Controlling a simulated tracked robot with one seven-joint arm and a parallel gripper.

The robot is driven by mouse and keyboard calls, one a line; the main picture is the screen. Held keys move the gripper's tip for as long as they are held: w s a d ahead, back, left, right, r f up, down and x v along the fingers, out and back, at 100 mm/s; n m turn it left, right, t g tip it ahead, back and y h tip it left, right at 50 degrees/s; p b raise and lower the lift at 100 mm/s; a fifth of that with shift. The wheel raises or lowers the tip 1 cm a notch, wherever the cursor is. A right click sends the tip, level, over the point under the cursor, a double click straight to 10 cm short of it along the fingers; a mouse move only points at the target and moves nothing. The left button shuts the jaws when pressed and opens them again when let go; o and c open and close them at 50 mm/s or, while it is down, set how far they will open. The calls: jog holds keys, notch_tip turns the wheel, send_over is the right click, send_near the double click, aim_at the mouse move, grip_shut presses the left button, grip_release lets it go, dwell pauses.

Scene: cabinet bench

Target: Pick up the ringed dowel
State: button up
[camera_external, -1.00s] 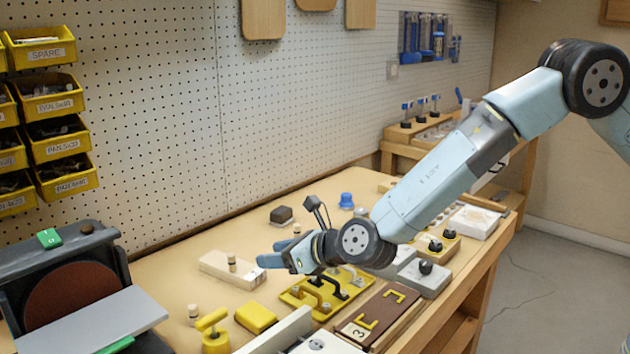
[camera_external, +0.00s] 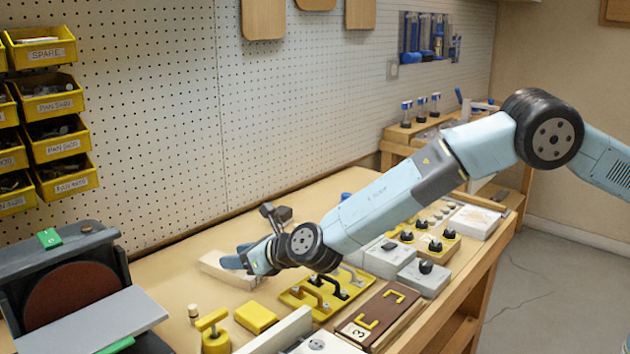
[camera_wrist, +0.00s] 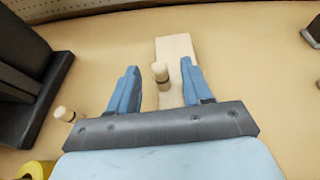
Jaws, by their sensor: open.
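A pale dowel (camera_wrist: 160,72) with a dark ring stands up from a light wooden block (camera_wrist: 174,47). My gripper (camera_wrist: 160,68) is open and empty. In the external view my gripper (camera_external: 236,260) is over the block (camera_external: 212,268) and hides that dowel. A second short dowel (camera_wrist: 64,114), also with a dark band, stands on the bench to the left, outside the fingers; it also shows in the external view (camera_external: 193,311).
A black sander (camera_external: 75,290) stands at the left. A yellow block (camera_external: 256,318), a yellow knob piece (camera_external: 213,338) and a yellow plate with handles (camera_external: 322,296) are near the front. A dark block (camera_wrist: 314,32) sits at the right. Bare bench surrounds the wooden block.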

jog(key=shift+x, duration=1.25)
jog(key=shift+c, duration=0.4)
grip_shut()
